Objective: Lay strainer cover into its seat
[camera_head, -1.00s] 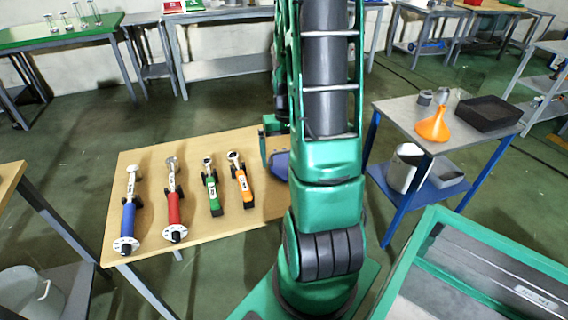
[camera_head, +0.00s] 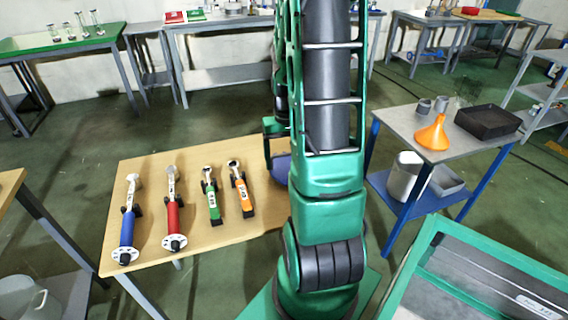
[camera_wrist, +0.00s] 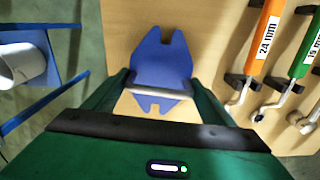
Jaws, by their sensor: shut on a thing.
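A blue plate with notched ends, which looks like the strainer cover (camera_wrist: 161,62), is in the wrist view with a silver bar handle across it. My gripper (camera_wrist: 160,91) is shut on it at the bar, one green finger at each end. In the head view the cover (camera_head: 280,169) shows as a dark blue patch beside my arm. It is over the right part of the wooden table; the gap beneath it cannot be judged. My arm hides much of the gripper there. I cannot make out the seat.
Blue, red, green and orange-handled tools (camera_head: 172,215) lie on the wooden table (camera_head: 150,168). A blue-legged cart at right carries an orange funnel (camera_head: 432,133) and a black tray (camera_head: 487,122). A green-framed unit (camera_head: 440,240) stands at front right.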

